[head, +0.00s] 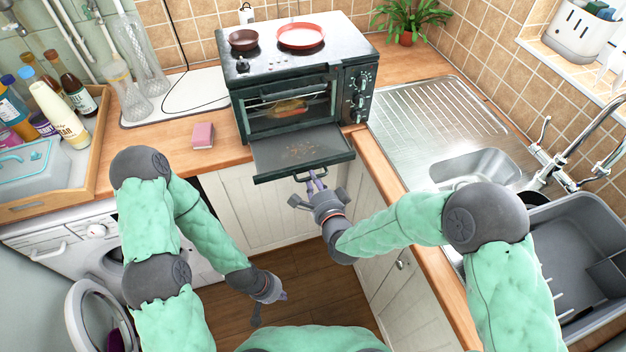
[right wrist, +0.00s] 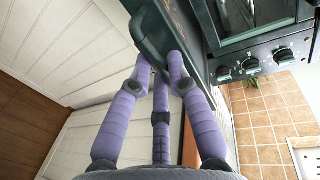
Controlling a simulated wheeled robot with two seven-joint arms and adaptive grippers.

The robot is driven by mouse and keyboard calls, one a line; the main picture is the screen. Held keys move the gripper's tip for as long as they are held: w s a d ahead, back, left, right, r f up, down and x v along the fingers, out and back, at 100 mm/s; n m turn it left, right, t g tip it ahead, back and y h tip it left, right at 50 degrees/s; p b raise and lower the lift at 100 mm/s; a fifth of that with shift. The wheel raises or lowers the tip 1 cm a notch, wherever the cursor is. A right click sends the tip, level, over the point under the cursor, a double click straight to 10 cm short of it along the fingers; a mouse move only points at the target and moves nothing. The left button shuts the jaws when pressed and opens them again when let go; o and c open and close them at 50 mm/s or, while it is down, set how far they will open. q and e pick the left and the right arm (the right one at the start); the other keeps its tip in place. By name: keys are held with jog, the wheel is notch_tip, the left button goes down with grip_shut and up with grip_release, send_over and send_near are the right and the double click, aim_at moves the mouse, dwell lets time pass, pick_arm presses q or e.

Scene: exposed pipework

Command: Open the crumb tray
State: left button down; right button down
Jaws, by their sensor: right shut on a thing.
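The crumb tray (head: 302,153) is a dark, flat tray with brown crumbs on it. It sticks out from the bottom of the dark green toaster oven (head: 290,100) over the counter's front edge. My right gripper (head: 315,182) is shut on the tray's front handle (head: 306,175). In the right wrist view its purple fingers (right wrist: 160,75) close around the dark green handle (right wrist: 150,45). My left gripper (head: 270,298) hangs low over the wooden floor, away from the oven. Its fingers are too small to tell if they are open.
A pink sponge (head: 203,135) lies on the counter left of the oven. A brown pan (head: 243,40) and a red pan (head: 301,36) sit on top of the oven. The sink (head: 470,165) is to the right. White cabinets (head: 245,205) stand below the tray.

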jog(key=v, duration=0.4)
jog(key=shift+s+f, duration=0.15)
jog(key=shift+f, duration=0.25)
jog(key=c, duration=1.2)
grip_release()
jog(key=shift+d, duration=0.1)
jog(key=v, duration=1.2)
